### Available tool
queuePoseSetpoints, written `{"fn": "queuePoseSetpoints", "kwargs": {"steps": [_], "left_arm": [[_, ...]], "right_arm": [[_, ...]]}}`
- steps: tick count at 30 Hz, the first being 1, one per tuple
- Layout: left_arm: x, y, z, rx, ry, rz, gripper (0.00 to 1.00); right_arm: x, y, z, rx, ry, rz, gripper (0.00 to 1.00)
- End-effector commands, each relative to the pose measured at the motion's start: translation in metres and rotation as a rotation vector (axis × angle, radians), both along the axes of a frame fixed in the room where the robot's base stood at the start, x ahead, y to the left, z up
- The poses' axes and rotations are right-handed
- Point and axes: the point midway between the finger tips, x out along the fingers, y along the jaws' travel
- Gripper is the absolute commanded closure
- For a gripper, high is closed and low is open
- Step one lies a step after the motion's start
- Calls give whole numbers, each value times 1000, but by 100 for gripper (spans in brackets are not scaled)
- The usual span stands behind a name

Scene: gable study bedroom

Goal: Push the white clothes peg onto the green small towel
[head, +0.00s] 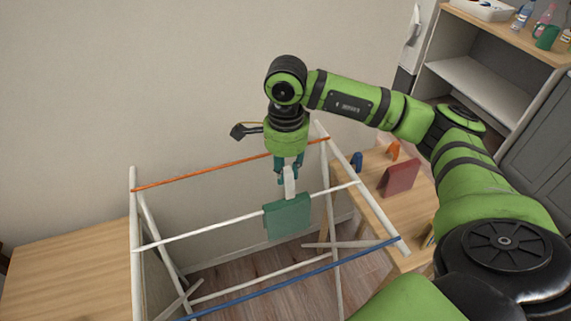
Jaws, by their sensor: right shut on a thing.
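The green small towel (288,218) hangs over the middle white bar of a drying rack (217,229). The white clothes peg (290,182) is upright just above the towel's top edge, near the bar. My right gripper (289,171) points down from above and is shut on the peg. The peg's lower end meets the top of the towel in the picture; I cannot tell whether it grips the cloth. My left gripper is not in view.
The rack also has an orange bar (200,175) behind and a blue bar (300,283) in front. A wooden table (70,270) stands left. Another table (370,180) at right holds a dark red object (399,177). Shelves (478,85) stand at upper right.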

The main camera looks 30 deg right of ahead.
Motion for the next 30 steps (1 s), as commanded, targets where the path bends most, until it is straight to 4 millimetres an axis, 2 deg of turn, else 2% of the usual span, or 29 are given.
{"fn": "queuePoseSetpoints", "kwargs": {"steps": [6, 9, 13, 21, 30], "left_arm": [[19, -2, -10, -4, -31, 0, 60], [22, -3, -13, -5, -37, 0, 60], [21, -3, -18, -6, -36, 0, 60], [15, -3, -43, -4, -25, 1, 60], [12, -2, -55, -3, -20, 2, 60]], "right_arm": [[0, 0, -20, -1, 1, 0, 92], [0, 0, -29, -1, 1, 0, 92], [0, 0, -39, 0, 0, 0, 92], [0, 0, -61, 0, -1, 0, 92], [0, 0, -71, 0, -1, 0, 92]]}}
